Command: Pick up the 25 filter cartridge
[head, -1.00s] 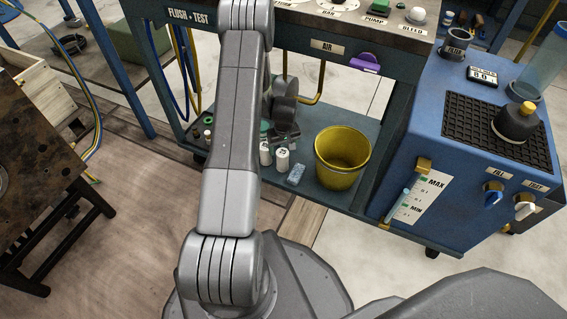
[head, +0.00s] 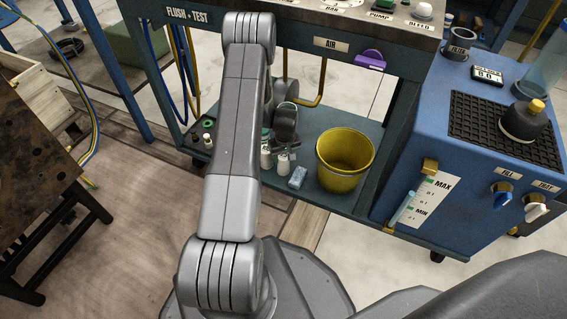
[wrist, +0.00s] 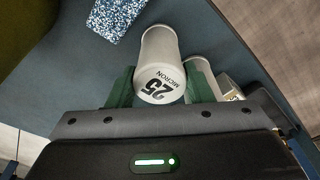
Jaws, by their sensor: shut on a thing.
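The 25 filter cartridge (wrist: 160,50) is a white cylinder marked "25 MICRON" in the wrist view. My gripper (wrist: 160,86) has its green fingers shut on it, one on each side. In the head view the cartridge (head: 283,165) shows below my gripper (head: 283,148), on or just above the cart's lower shelf; I cannot tell whether it touches. Its upper part is hidden there by my gripper. A second white cartridge (head: 266,158) stands close to its left in the head view and shows to the right (wrist: 199,66) in the wrist view.
A speckled blue block (head: 297,178) and a yellow bucket (head: 345,180) stand right of the cartridges on the lower shelf (head: 378,140). The cart's upper deck (head: 350,25) overhangs. A blue tank unit (head: 460,190) stands at right.

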